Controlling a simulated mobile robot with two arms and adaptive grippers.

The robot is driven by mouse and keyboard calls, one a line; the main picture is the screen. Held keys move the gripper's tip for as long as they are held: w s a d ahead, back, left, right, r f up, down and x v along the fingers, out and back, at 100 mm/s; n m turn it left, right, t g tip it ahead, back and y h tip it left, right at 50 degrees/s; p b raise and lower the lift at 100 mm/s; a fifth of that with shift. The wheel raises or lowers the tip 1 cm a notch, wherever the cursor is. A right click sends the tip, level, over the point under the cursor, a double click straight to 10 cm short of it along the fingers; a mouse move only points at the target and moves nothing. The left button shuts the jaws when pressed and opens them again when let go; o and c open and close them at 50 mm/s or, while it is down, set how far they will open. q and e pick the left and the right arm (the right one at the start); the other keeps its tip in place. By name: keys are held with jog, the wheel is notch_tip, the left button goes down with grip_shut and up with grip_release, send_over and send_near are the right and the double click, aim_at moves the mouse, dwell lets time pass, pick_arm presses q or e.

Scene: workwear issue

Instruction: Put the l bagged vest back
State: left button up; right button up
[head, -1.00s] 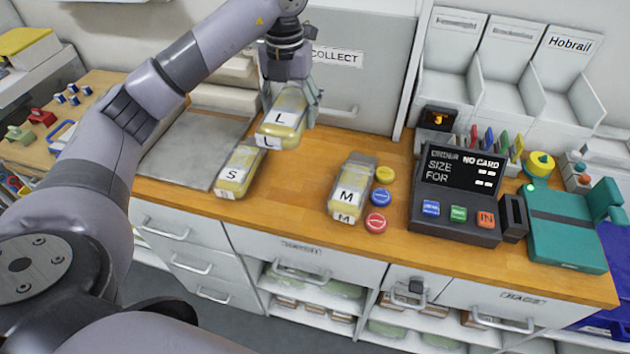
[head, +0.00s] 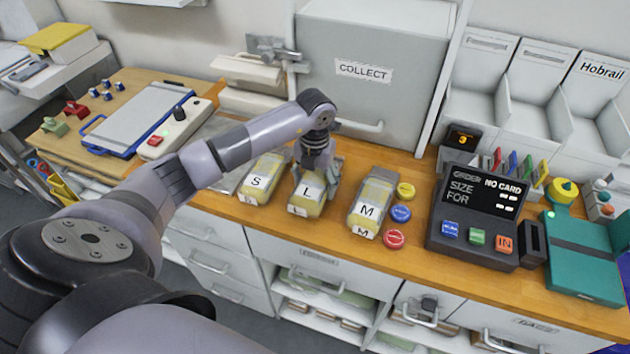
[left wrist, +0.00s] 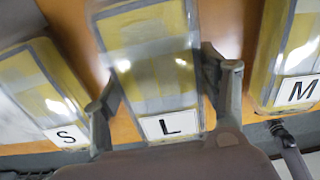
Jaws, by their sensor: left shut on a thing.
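The L bagged vest (head: 306,204), a yellow bundle in clear wrap with a white L label, is at the counter's front between the S and M bags. My left gripper (head: 318,178) is around it from above, shut on its sides. In the left wrist view the L bag (left wrist: 160,80) lies between the two fingers (left wrist: 165,95). It looks down at counter level, but I cannot tell whether it touches the wood. The S bagged vest (head: 262,178) is just left and the M bagged vest (head: 372,204) just right. My right gripper is not in view.
Yellow, blue and red buttons (head: 401,213) sit right of the M bag, then the black order terminal (head: 474,216). A grey COLLECT cabinet (head: 372,95) stands behind. A clipboard (head: 130,115) lies at the left. The wooden counter's front edge is close to the bags.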

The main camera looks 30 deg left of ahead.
pick_arm(q)
jog(key=shift+f, duration=0.55)
jog(key=o, duration=1.2)
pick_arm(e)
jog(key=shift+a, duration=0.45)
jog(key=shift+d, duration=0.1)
